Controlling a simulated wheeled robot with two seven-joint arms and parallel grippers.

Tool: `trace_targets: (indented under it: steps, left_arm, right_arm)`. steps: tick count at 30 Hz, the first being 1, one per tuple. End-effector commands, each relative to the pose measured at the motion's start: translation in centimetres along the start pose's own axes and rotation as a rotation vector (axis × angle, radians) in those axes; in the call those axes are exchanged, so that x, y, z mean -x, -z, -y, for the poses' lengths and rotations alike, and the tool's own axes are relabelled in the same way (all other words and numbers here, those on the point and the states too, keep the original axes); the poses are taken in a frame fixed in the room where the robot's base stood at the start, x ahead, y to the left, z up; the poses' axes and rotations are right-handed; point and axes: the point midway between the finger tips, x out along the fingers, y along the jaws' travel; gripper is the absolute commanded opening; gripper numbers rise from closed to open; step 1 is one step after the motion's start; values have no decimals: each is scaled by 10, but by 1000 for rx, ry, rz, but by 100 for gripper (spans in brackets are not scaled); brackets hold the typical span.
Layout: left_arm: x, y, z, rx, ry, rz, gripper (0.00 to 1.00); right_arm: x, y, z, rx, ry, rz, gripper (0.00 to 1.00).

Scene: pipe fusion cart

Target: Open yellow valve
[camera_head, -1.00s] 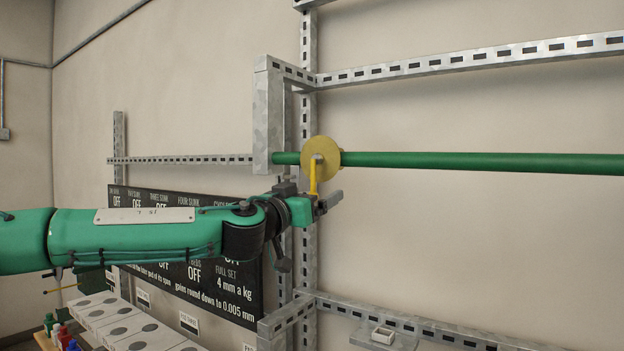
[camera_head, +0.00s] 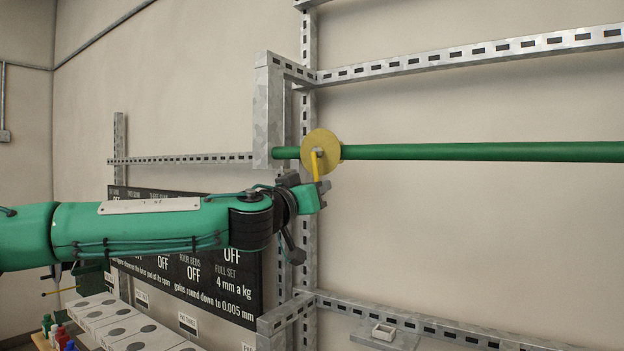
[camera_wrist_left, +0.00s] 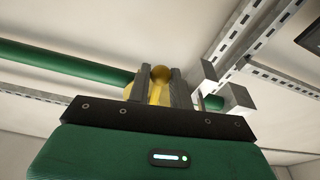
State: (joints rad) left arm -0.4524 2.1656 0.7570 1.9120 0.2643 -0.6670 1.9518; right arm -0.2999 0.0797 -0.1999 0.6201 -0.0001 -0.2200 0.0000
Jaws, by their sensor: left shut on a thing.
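My right gripper does not show in either view.
A slotted metal upright (camera_head: 309,110) and a grey bracket (camera_head: 269,115) stand close to the valve. A dark sign board (camera_head: 222,272) is behind my left arm.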

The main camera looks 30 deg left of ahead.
Motion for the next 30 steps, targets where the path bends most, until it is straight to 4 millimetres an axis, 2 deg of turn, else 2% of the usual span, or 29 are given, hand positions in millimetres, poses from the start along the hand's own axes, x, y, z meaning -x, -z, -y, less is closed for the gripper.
trace_targets:
  steps: [2,13,23,30]
  left_arm:
    - [0,-2,-2,20,2,0,5]
    - [0,-1,-4,37,6,1,5]
    - [0,-2,-14,178,34,-1,5]
    - [0,2,-18,223,44,-1,5]
  right_arm:
    - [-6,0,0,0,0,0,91]
    - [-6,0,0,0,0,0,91]
    - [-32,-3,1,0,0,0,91]
    - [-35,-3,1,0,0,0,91]
